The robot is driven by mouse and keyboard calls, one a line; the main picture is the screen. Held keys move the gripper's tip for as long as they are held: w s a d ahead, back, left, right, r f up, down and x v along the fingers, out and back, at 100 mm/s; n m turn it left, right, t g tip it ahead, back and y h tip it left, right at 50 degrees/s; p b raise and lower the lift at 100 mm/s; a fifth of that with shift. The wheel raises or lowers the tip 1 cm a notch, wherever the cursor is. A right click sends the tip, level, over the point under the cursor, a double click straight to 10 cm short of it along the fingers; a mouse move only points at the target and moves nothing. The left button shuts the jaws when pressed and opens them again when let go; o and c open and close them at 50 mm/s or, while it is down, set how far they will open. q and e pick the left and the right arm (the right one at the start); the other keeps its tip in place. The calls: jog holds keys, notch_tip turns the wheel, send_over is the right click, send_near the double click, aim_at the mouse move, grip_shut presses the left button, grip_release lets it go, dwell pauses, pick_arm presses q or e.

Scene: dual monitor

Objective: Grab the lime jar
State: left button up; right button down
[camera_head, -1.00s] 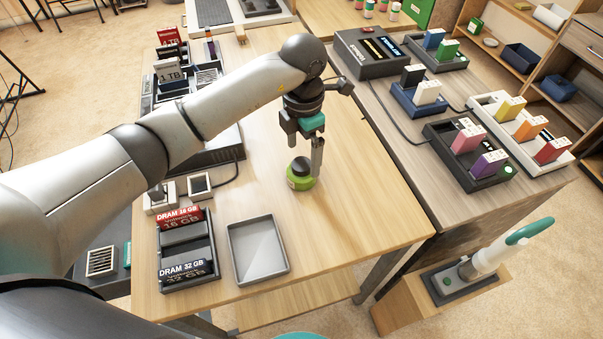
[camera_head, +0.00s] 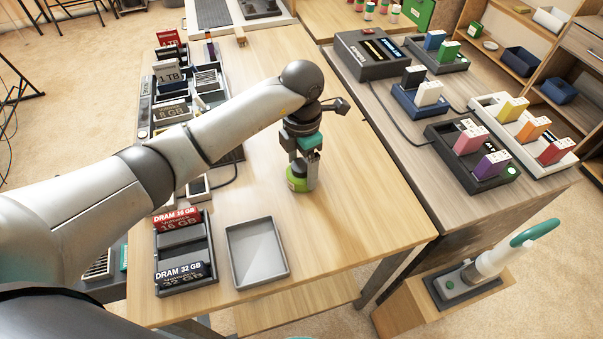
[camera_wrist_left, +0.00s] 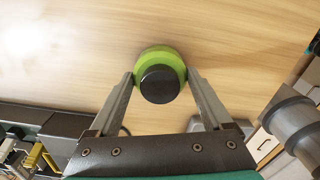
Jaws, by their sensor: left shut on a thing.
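The lime jar (camera_head: 296,180) stands upright on the light wooden table (camera_head: 350,195), a green jar with a dark lid. In the left wrist view the jar (camera_wrist_left: 160,57) shows from above, its black round lid facing the camera. My left gripper (camera_head: 302,180) is lowered onto the jar, with its fingers on both sides of it. In the left wrist view the fingers of this gripper (camera_wrist_left: 160,82) reach the jar's sides and are shut on it. The gripper hides part of the jar in the head view. My right gripper is not in view.
A grey empty tray (camera_head: 257,252) and a black DRAM holder (camera_head: 184,250) stand at the table's near left. Racks of coloured boxes (camera_head: 480,170) stand on the right table. Bare wood lies around the jar on its right.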

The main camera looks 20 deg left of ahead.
pick_arm(q)
jog(key=c, duration=0.4)
jog(key=shift+c, duration=0.2)
